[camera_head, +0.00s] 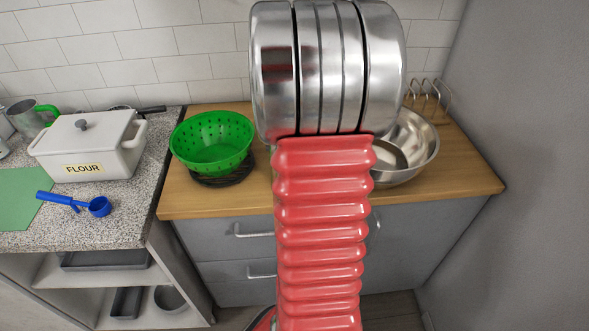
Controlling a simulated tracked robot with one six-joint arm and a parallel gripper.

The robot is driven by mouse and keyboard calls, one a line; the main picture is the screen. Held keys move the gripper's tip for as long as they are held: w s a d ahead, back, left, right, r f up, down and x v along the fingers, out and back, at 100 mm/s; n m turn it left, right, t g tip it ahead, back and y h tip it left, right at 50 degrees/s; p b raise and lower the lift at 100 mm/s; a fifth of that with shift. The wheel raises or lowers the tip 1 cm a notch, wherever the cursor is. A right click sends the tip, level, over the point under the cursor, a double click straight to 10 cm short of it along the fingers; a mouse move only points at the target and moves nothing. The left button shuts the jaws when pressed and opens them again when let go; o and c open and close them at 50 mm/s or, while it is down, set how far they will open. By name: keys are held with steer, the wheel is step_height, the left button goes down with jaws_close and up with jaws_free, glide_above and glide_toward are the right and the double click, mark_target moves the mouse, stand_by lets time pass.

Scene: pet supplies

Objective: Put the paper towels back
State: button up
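I see no paper towels in this view. My own arm, with a red ribbed section and a silver ringed joint, rises through the middle of the picture and hides part of the wooden counter (330,205) and the wall behind it. My gripper is not in view.
A green colander (212,142) and a steel bowl (403,168) stand on the wooden counter, with a wire rack (428,96) behind the bowl. The speckled counter at left holds a white flour container (88,146), a blue scoop (76,203) and a green mat (15,200). A grey wall closes the right.

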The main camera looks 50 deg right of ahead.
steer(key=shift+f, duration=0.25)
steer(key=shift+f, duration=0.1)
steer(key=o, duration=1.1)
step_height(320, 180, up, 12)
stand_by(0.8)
